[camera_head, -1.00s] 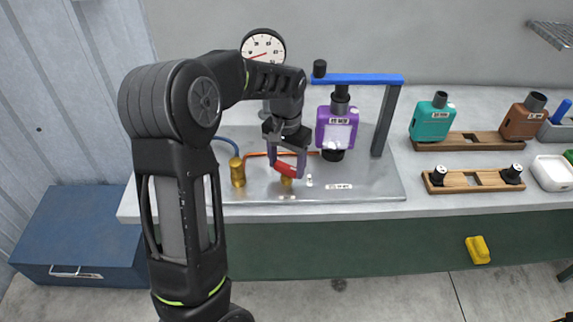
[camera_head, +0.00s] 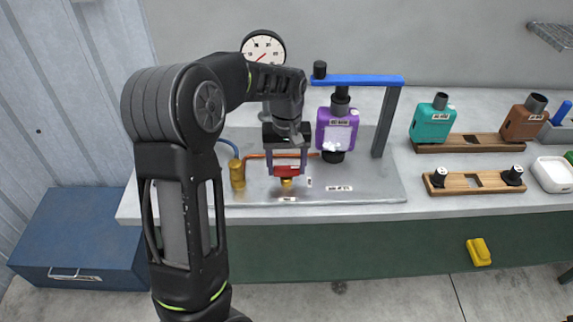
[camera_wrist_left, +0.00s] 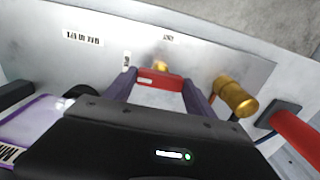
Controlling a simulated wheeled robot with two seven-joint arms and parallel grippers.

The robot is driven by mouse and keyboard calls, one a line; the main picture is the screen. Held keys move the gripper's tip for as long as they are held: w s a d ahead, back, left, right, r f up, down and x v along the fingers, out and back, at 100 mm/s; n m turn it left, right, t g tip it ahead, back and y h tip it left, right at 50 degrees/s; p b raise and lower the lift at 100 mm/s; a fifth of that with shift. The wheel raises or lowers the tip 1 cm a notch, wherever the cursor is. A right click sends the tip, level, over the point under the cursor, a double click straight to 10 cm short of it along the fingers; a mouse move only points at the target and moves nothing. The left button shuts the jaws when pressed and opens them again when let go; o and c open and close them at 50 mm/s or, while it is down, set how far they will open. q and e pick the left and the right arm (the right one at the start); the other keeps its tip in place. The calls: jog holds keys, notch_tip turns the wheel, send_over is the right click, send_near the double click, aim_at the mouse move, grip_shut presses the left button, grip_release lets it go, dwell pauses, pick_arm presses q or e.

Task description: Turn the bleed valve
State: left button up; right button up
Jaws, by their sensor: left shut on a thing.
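The bleed valve has a red handle (camera_head: 287,171) on a brass body (camera_head: 286,183), low on the grey metal plate (camera_head: 365,187). My left gripper (camera_head: 288,170) comes down from above and is shut on the red handle, one finger at each end. The handle lies about level across the head view. In the left wrist view the red handle (camera_wrist_left: 160,80) sits between the two purplish fingers, with a bit of brass (camera_wrist_left: 160,65) behind it. A round pressure gauge (camera_head: 263,47) stands behind my arm, its red needle slanting. My right gripper is out of view.
A brass fitting (camera_head: 237,174) with a blue hose stands left of the valve. A purple muffler (camera_head: 337,130) hangs under a blue bar (camera_head: 360,79) to the right. Teal (camera_head: 432,122) and brown (camera_head: 524,118) mufflers stand on a wooden rack farther right. A yellow block (camera_head: 478,251) shows below.

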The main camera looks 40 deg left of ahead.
aim_at(286, 168)
pick_arm(q)
jog(key=o, duration=1.4)
jog(key=shift+r, duration=0.1)
notch_tip(286, 168, up, 8)
jog(key=shift+f+b, duration=0.15)
jog(key=shift+b, duration=0.3)
